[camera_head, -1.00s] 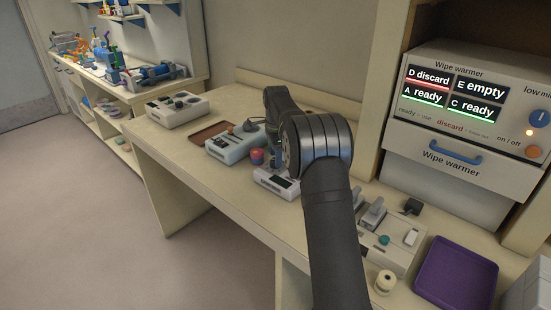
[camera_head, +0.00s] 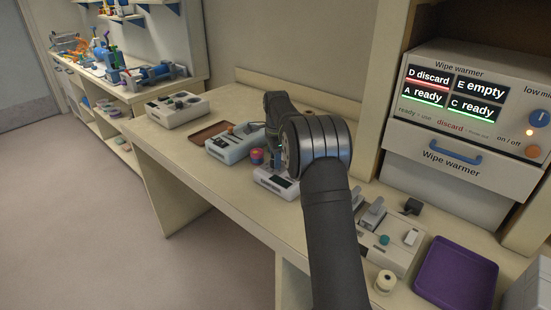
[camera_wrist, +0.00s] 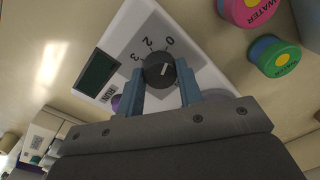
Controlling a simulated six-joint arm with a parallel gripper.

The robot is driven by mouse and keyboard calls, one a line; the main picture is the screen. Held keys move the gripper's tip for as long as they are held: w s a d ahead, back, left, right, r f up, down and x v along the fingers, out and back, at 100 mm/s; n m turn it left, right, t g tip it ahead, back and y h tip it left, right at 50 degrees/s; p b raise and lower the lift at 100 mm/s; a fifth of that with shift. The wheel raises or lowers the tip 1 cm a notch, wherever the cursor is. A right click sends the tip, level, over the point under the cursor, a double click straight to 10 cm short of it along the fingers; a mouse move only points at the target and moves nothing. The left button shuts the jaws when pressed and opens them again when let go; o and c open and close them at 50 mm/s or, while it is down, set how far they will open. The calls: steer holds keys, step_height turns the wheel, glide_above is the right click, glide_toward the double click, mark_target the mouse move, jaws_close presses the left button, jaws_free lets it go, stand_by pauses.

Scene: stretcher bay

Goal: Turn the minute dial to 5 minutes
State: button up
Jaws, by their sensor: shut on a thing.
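The minute dial (camera_wrist: 158,71) is a round black knob with a pale pointer mark, on a white timer box (camera_wrist: 207,78). Digits 0, 2 and 3 show printed around it. A dark display (camera_wrist: 97,73) is on the same box. In the wrist view, my gripper (camera_wrist: 160,74) has its two blue-grey fingers on either side of the knob, shut on it. The digit ring near the fingers is hidden. In the head view, the timer box (camera_head: 272,184) shows in part; my arm hides the dial and the fingertips.
Tubs with pink (camera_wrist: 251,10) and green (camera_wrist: 284,61) lids marked water stand close to the timer box. A pale blue device (camera_head: 232,145) and a brown tray (camera_head: 206,136) are farther along the bench. A purple tray (camera_head: 455,275) lies at the right, below the wipe warmer (camera_head: 470,105).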

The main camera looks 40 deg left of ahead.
steer(key=n, duration=0.6)
steer(key=shift+n, duration=0.4)
steer(key=n, duration=0.7)
steer(key=shift+w+g, duration=0.1)
steer(key=shift+g, duration=0.3)
steer(key=n, duration=0.5)
steer(key=shift+n, duration=0.3)
steer(key=n, duration=0.5)
steer(key=shift+r+n+h, duration=0.1)
steer(key=shift+n+h, duration=0.2)
steer(key=o, duration=1)
steer(key=shift+c, duration=0.2)
